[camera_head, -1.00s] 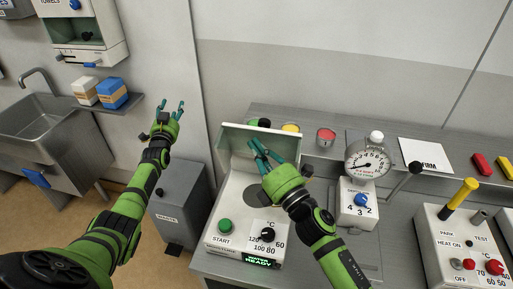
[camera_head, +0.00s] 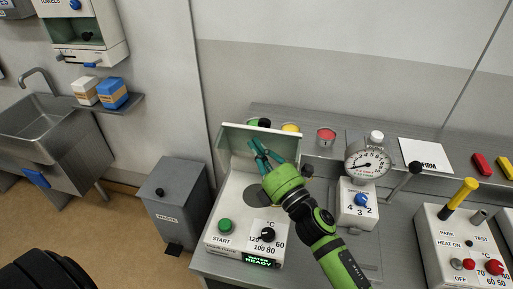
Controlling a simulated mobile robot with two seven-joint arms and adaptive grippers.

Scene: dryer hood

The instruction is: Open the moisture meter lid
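The moisture meter (camera_head: 243,215) is a white box with a green START button (camera_head: 225,226), a black dial (camera_head: 267,235) and a green display reading READY (camera_head: 261,260). Its lid (camera_head: 276,135) stands raised at the back of the box, with a dark round area (camera_head: 230,192) uncovered on top. My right gripper (camera_head: 258,152) is open, its teal fingers spread just in front of the raised lid. I cannot tell whether they touch it. My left gripper is out of view.
A gauge (camera_head: 368,163) with a blue knob stands right of the meter. A white box with a yellow lever (camera_head: 459,194) is at far right. A grey waste bin (camera_head: 177,200) stands on the floor to the left, near a sink (camera_head: 45,130).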

